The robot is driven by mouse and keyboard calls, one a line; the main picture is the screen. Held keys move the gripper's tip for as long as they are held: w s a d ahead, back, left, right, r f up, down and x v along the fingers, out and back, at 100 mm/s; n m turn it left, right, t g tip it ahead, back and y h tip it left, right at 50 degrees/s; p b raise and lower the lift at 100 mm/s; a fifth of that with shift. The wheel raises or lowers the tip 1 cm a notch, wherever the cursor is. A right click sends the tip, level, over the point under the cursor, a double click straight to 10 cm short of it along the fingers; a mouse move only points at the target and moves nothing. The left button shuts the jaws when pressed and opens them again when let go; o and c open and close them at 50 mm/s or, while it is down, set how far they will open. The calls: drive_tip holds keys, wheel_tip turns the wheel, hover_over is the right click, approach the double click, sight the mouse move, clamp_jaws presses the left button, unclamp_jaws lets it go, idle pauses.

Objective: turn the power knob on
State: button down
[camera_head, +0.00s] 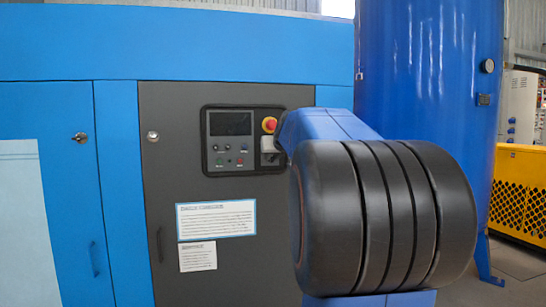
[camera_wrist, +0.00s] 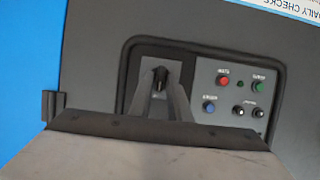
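The power knob (camera_wrist: 160,77) is a small black knob on a light grey plate at the left end of the control panel in the wrist view. In the head view the grey knob plate (camera_head: 269,158) shows below the red emergency button, partly hidden by my arm. My gripper (camera_wrist: 163,88) points at the panel, its two dark fingers apart. The fingertips lie close to the knob, one on each side in the picture. Whether they touch it is unclear.
A blue tank (camera_head: 430,80) stands at the right.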

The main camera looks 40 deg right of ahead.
idle(0.3)
drive_tip(key=shift+s+d+f+m+t+y, duration=0.15)
drive_tip(key=shift+m+t+y, duration=0.75)
drive_tip(key=shift+m, duration=1.35)
drive_tip(key=shift+s+d+f+m+t+y, duration=0.1)
drive_tip(key=shift+d+f+m+t+y, duration=0.3)
drive_tip(key=shift+m+t, duration=1.35)
drive_tip(key=shift+s+a+f+m+t+y, duration=0.1)
drive_tip(key=shift+m+t+y, duration=0.6)
drive_tip(key=shift+m, duration=2)
drive_tip(key=c, duration=1.9)
unclamp_jaws()
drive_tip(key=shift+o, duration=0.2)
